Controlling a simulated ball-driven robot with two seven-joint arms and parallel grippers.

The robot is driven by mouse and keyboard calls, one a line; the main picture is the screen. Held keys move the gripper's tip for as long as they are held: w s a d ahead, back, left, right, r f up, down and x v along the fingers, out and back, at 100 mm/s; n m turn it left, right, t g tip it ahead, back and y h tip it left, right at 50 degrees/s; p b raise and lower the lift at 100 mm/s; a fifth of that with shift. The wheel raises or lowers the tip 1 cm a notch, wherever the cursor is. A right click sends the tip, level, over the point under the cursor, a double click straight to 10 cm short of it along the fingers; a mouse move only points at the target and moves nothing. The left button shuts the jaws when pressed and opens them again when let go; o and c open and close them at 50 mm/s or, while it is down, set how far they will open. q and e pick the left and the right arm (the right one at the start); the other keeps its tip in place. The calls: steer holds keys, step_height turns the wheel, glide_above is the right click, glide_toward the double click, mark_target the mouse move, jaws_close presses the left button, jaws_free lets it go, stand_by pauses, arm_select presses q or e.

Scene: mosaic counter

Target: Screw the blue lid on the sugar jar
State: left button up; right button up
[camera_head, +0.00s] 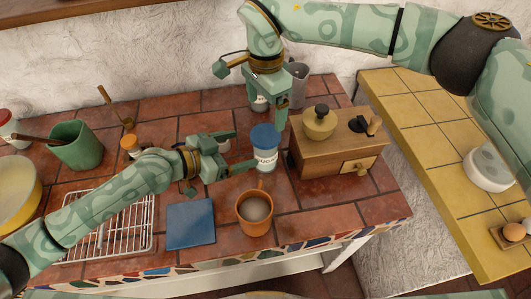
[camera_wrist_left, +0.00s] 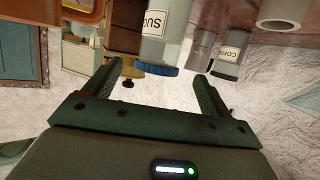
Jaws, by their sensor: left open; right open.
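The sugar jar (camera_head: 265,161) is a pale jar labelled SUGAR, standing upright on the tiled counter. The blue lid (camera_head: 264,136) sits on top of its mouth; I cannot tell how tight it is. My left gripper (camera_head: 246,150) is open, with its fingers pointing at the jar from the left. In the left wrist view, which is upside down, the jar (camera_wrist_left: 155,22) and lid (camera_wrist_left: 158,70) appear between the two spread fingers. My right gripper (camera_head: 253,98) is open and empty, hanging above and behind the lid, with one finger close to it.
A wooden grinder (camera_head: 335,150) stands close to the jar's right. An orange mug (camera_head: 255,209) and a blue tile (camera_head: 190,224) lie in front. A wire rack (camera_head: 112,228) is under my left arm. A coffee jar (camera_wrist_left: 230,55) and grey pitcher (camera_head: 299,88) stand behind.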

mark_target(266, 142)
arm_select(q)
steer(key=x, duration=0.9)
steer(key=shift+w, duration=0.1)
jaws_close()
arm_select(e)
steer(key=n, duration=0.4)
steer(key=shift+r, duration=0.2)
steer(key=shift+f, duration=4)
